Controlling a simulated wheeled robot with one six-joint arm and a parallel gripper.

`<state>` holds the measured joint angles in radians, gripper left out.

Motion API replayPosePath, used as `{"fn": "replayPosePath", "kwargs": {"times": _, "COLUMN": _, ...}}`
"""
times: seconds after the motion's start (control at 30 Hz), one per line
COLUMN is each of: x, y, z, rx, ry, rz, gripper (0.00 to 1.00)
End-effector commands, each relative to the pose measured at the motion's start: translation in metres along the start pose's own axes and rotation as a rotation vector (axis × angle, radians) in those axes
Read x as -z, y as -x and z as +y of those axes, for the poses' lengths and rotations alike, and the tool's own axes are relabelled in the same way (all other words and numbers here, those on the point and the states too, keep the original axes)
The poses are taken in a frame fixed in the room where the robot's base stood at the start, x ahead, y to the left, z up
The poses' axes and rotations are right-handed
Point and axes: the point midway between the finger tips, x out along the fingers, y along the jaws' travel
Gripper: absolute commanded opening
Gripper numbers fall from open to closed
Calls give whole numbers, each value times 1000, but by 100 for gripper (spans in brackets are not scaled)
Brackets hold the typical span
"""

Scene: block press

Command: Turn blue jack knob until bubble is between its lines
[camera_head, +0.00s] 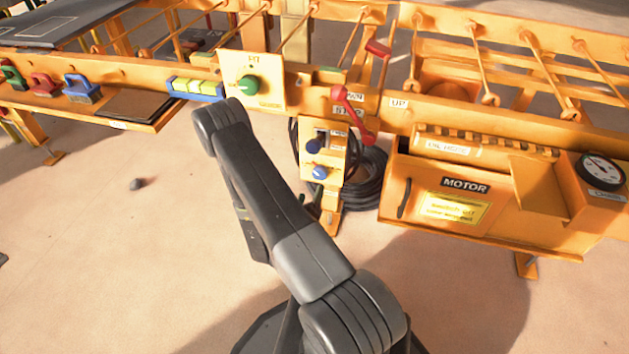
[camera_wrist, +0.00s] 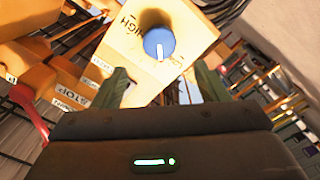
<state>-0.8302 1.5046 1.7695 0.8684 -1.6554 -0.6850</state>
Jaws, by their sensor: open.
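In the wrist view a round blue knob (camera_wrist: 159,43) with a white pointer line sits on a pale plate, just beyond my gripper (camera_wrist: 161,80). The plate reads HIGH on one side and has a partly legible label on the other. My dark green fingers are open and apart, with the knob ahead of the gap, not between them.
A red lever (camera_head: 352,115) is just above the knobs. A green knob (camera_head: 248,85) is on the pale panel to the left. A black hose coil (camera_head: 362,180) hangs behind the post. The orange MOTOR box (camera_head: 415,225) stands at the right. The floor at left is mostly clear.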

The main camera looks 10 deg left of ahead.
Motion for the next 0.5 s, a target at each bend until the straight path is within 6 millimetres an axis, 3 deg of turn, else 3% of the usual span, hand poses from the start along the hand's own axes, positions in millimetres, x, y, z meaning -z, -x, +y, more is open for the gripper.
{"fn": "replayPosePath", "kwargs": {"times": 0.2, "x": 1, "y": 34, "z": 0, "rx": 3, "ry": 1, "rz": 1, "gripper": 67}}
{"fn": "replayPosePath", "kwargs": {"times": 0.5, "x": 0, "y": 47, "z": 0, "rx": -1, "ry": 0, "rz": 1, "gripper": 67}}
